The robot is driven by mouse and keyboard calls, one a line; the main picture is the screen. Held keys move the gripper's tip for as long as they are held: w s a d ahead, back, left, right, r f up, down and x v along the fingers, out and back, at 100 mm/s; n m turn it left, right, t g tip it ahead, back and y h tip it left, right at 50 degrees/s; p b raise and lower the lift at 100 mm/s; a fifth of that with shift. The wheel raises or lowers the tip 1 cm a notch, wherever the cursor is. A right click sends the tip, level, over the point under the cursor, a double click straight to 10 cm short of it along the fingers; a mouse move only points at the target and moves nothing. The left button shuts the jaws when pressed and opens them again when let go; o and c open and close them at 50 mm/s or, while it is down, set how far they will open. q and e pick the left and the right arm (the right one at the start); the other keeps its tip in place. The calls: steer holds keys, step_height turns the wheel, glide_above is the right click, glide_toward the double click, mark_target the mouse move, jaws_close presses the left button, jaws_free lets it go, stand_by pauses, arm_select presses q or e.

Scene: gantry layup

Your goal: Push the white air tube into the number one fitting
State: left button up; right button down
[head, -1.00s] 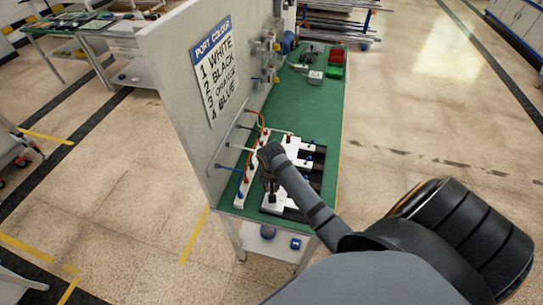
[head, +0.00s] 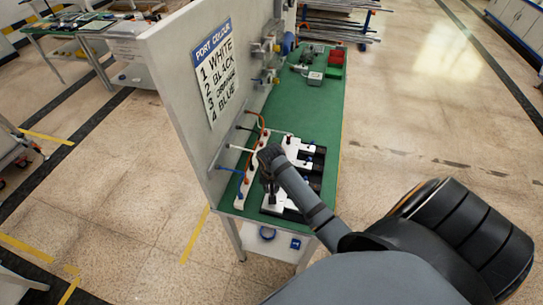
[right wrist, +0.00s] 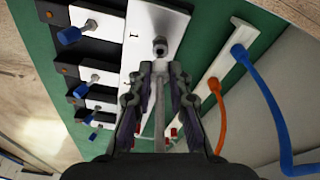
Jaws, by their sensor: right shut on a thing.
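My right gripper (right wrist: 163,80) is shut on the white air tube (right wrist: 159,115), which runs lengthwise between the fingers in the right wrist view. The number one fitting (right wrist: 159,46) is a small round metal and dark port on a white plate (right wrist: 140,72) marked "1". The tube's front end points at the fitting and lies very close to it; I cannot tell whether it touches or has entered. In the head view my right gripper (head: 270,180) is over the near end of the bench, hiding the fitting. My left gripper is not in view.
A white strip (right wrist: 217,60) beside the plate carries an orange tube (right wrist: 219,120) and a blue tube (right wrist: 265,90). Several blue-tipped fittings stand on the other side. A port colour sign (head: 216,75) hangs on the upright panel (head: 175,70). The green bench top (head: 305,110) is clear midway along.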

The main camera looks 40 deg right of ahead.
steer(key=shift+s+f+b, duration=0.1)
steer(key=shift+f+b, duration=0.4)
steer(key=shift+f, duration=0.85)
steer(key=c, duration=1.2)
jaws_free()
steer(key=shift+r, duration=0.1)
steer(key=r, duration=0.4)
steer(key=s+r, duration=0.1)
steer(key=r, duration=0.2)
steer(key=a+r, duration=0.1)
steer(key=r, duration=0.3)
steer(key=shift+s+r, duration=0.15)
steer(key=shift+r, duration=0.2)
